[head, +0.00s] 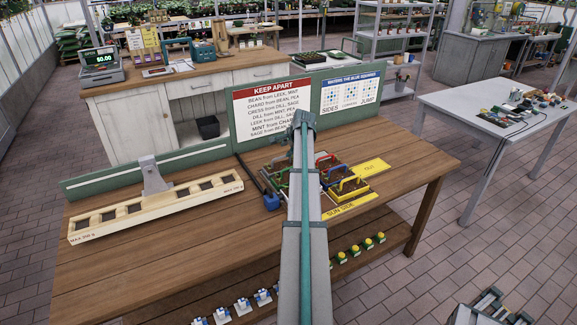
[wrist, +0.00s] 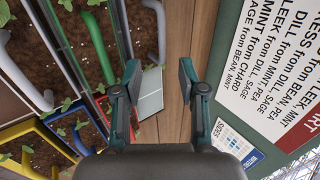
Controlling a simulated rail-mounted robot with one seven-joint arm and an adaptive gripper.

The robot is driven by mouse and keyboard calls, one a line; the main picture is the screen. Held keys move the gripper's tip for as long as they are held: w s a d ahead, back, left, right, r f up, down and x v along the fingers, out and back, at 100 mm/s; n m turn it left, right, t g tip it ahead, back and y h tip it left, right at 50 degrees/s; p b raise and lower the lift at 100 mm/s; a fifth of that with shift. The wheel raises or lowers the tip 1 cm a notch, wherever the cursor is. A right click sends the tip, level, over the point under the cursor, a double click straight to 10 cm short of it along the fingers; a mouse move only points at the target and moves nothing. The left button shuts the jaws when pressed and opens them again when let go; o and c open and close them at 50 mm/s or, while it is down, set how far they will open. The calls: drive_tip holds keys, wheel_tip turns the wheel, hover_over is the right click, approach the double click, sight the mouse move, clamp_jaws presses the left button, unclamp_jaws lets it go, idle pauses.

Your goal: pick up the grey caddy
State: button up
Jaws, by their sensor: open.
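My gripper (wrist: 160,74) is open and empty in the wrist view, its two fingers apart above the wooden bench. In the head view my arm hides it. Left of the fingers are soil-filled caddies with seedlings and coloured handles. A pale grey curved bar (wrist: 160,28) shows at the top, just beyond the fingertips, and a grey diagonal bar (wrist: 24,78) crosses soil at the far left. I cannot tell which belongs to the grey caddy. No grey caddy shows clearly in the head view, where my arm covers part of the caddy cluster.
Yellow (head: 349,186), blue (head: 331,168) and red (head: 322,157) handled caddies stand close together. Behind them stands a green board with a KEEP APART sign (head: 278,102). A pale slotted rack (head: 155,209) lies to the left. Bare bench (head: 190,250) lies in front of it.

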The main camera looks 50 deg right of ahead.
sight(282, 157)
drive_tip(key=p+x, duration=0.1)
drive_tip(key=x, duration=0.4)
drive_tip(key=shift+w+f, duration=0.2)
drive_tip(key=shift+w, duration=0.05)
drive_tip(key=p+x, duration=0.3)
drive_tip(key=x, duration=0.1)
drive_tip(key=shift+d, duration=0.25)
drive_tip(key=shift+w+f, duration=0.2)
drive_tip(key=shift+f, duration=0.3)
clamp_jaws()
drive_tip(key=shift+r, duration=0.1)
